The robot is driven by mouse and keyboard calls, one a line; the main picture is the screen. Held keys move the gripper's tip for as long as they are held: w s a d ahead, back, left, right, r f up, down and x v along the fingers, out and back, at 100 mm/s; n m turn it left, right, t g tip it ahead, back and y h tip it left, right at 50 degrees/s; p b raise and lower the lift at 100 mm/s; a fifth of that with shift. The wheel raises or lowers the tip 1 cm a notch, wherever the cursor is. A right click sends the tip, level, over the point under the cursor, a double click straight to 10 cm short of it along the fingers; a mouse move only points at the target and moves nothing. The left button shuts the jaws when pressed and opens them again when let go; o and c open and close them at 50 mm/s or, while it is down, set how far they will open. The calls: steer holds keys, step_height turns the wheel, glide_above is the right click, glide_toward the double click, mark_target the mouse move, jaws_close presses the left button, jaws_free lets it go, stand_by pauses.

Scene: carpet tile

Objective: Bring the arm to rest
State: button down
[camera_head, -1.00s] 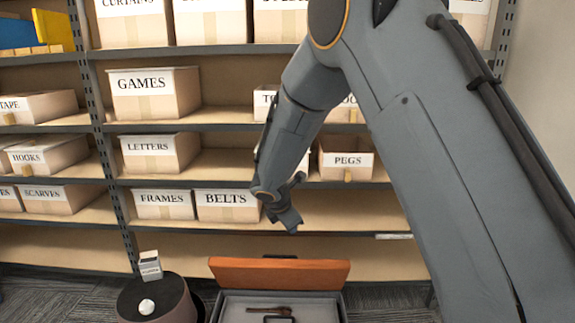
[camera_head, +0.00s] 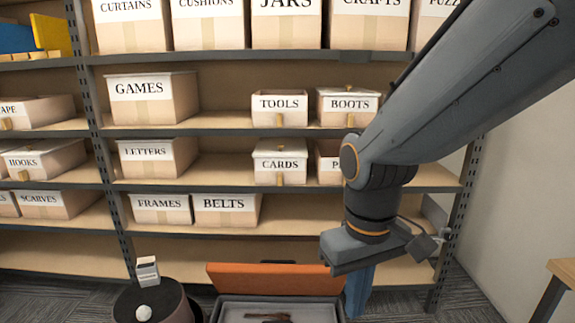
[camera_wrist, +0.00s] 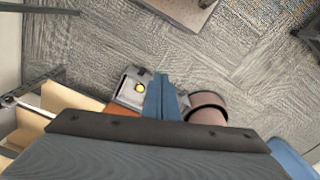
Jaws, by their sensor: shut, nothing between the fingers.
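My arm reaches in from the upper right of the head view and bends down at its wrist in front of the right end of the shelves. My gripper (camera_head: 357,300) points down beside the right side of an open case (camera_head: 275,306) with an orange lid. In the wrist view my gripper (camera_wrist: 161,82) shows as two blue fingers close together, shut and empty. The wrist body hides part of the PEGS box and the lower right shelf. I cannot tell whether the fingers touch the case.
Shelves (camera_head: 225,179) with labelled boxes span the back. A dark round stand (camera_head: 165,308) at lower left holds a small white carton (camera_head: 147,269) and a white round object (camera_head: 143,313). A wooden table (camera_head: 563,272) edge shows at far right. Carpet (camera_head: 465,296) lies clear between.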

steer(key=s+d+r+m+p, duration=0.3)
steer(key=d+r+p, duration=0.4)
steer(key=p, duration=0.8)
steer(key=shift+s+d+r+m, duration=0.15)
steer(key=shift+d+r+m, duration=0.25)
steer(key=shift+d+m, duration=0.1)
